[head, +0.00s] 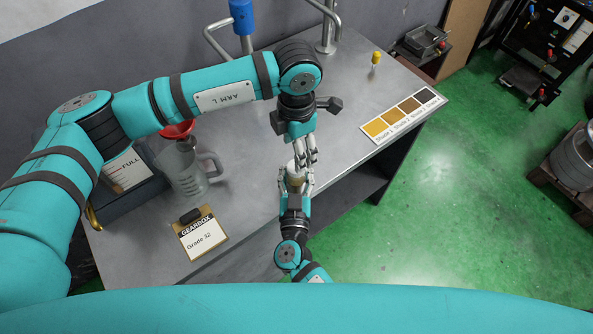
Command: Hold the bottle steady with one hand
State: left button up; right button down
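A small pale bottle (295,181) stands near the front edge of the grey bench, partly hidden by both grippers. My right gripper (296,178) comes from the near side, with a finger on each side of the bottle, closed around its body. My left gripper (305,163) reaches down from above, its fingertips at or just beside the bottle's top. Whether the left fingers touch or grip the top cannot be told from here.
A clear jug (184,171) with a red funnel (178,130) stands left on the bench. A "GEARBOX Grade 32" card (199,238) lies in front. A colour chart (403,114) and a small yellow-topped item (376,58) are at right. The bench (245,185) is clear left of the bottle.

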aim_at(296, 177)
pick_arm(q)
jog(key=shift+c, duration=0.3)
jog(key=r, duration=0.1)
jog(key=s+r+n, duration=0.1)
jog(key=r, duration=0.1)
jog(key=shift+r+n, duration=0.3)
jog(key=shift+s+f, duration=0.1)
jog(key=shift+f, duration=3.95)
